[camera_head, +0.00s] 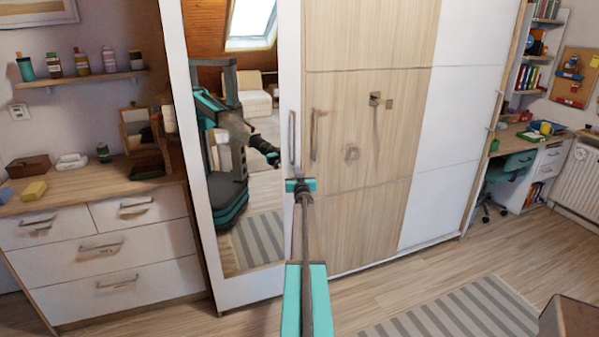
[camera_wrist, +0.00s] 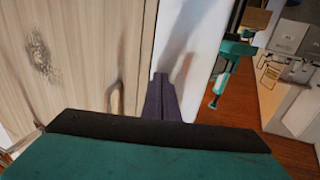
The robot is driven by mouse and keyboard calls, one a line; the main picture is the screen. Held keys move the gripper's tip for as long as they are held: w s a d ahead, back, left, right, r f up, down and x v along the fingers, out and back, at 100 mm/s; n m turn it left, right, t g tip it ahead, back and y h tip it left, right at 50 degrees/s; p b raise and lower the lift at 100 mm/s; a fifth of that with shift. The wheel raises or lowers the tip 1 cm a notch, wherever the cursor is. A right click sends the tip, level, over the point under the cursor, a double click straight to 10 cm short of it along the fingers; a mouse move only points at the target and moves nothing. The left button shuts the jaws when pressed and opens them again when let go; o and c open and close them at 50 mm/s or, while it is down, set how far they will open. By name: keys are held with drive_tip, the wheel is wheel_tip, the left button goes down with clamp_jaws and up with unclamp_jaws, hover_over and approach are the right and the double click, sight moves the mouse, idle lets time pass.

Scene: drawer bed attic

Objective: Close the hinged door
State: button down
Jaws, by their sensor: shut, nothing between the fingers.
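The wardrobe has a mirrored door with a white frame (camera_head: 290,60) on the left and a wood-faced door (camera_head: 365,130) beside it. They look about flush; I cannot tell whether a small gap remains. A slim handle (camera_head: 292,137) is on the mirrored door's frame, and another handle (camera_head: 313,134) is on the wood door. My gripper (camera_head: 302,190) is shut and empty, in front of the white frame just below the handles. In the wrist view my fingers (camera_wrist: 161,100) are together before the white strip, next to the wood door's handle (camera_wrist: 117,98). Contact cannot be told.
A white drawer chest (camera_head: 110,265) stands left of the wardrobe. At the right are a white wardrobe panel (camera_head: 450,120), a teal chair (camera_head: 510,168) and a desk. A striped rug (camera_head: 450,315) lies on open wooden floor in front. The mirror reflects my body.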

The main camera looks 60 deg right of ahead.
drive_tip(key=shift+w+d+r, duration=0.15)
drive_tip(key=shift+w+r, duration=0.35)
drive_tip(key=shift+r, duration=0.3)
drive_tip(key=s+a+f, duration=0.1)
drive_tip(key=s+a, duration=0.7)
drive_tip(key=s, duration=0.4)
drive_tip(key=shift+s+a+f, duration=0.2)
drive_tip(key=shift+a+f, duration=0.1)
